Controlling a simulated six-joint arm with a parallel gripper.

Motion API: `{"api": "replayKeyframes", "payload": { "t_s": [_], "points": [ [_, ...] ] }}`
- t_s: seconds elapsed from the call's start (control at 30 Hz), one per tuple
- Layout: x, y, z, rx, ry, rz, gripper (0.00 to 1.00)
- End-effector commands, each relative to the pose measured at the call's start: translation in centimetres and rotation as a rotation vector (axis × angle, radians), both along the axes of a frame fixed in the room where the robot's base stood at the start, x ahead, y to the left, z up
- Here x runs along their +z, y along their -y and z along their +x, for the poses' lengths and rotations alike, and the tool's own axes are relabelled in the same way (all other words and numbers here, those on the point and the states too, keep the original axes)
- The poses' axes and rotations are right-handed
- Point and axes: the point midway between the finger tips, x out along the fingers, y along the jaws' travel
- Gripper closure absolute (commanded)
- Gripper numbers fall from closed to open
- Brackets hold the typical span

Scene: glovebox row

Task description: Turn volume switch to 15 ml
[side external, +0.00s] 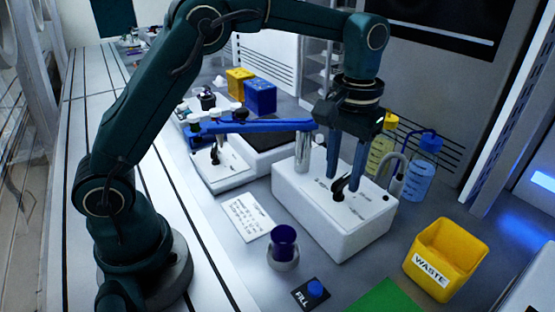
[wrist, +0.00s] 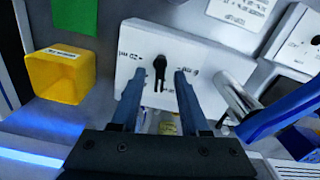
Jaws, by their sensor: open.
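The volume switch is a black knob (side external: 338,194) on the top of a white box (side external: 345,238). In the wrist view the knob (wrist: 160,68) has a wide rounded end toward the top of the picture and a narrow end toward the bottom. Small printed marks lie on both sides of it, too small to read surely. My gripper (side external: 345,187) points down over the box with its fingers apart. In the wrist view the fingertips of my gripper (wrist: 158,74) lie to either side of the knob, with gaps showing. Contact cannot be told.
A metal post (side external: 302,152) stands at the box's back left, by a blue arm (side external: 250,126). A blue cup (side external: 284,239), a FILL button (side external: 316,289) and a yellow waste bin (side external: 441,255) stand in front. Bottles (side external: 420,170) stand behind on the right.

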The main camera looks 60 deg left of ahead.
Motion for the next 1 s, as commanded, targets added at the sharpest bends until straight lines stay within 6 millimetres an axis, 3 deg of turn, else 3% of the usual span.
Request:
{"api": "replayKeyframes", "payload": {
  "t_s": [0.3, 0.33, 0.43, 0.77, 1.0],
  "points": [
    [-0.33, -0.01, -0.01, 0.0, 0.0, 0.0, 0.55],
    [-0.33, -0.01, -0.01, 0.0, 0.0, 0.0, 0.63],
    [-0.32, -0.01, -0.01, 0.0, 0.0, 0.0, 1.0],
    [-0.29, -0.01, 0.0, -0.016, 0.001, 0.0, 1.0],
    [-0.26, 0.01, 0.05, -0.121, 0.002, 0.0, 1.0]
  ]
}}
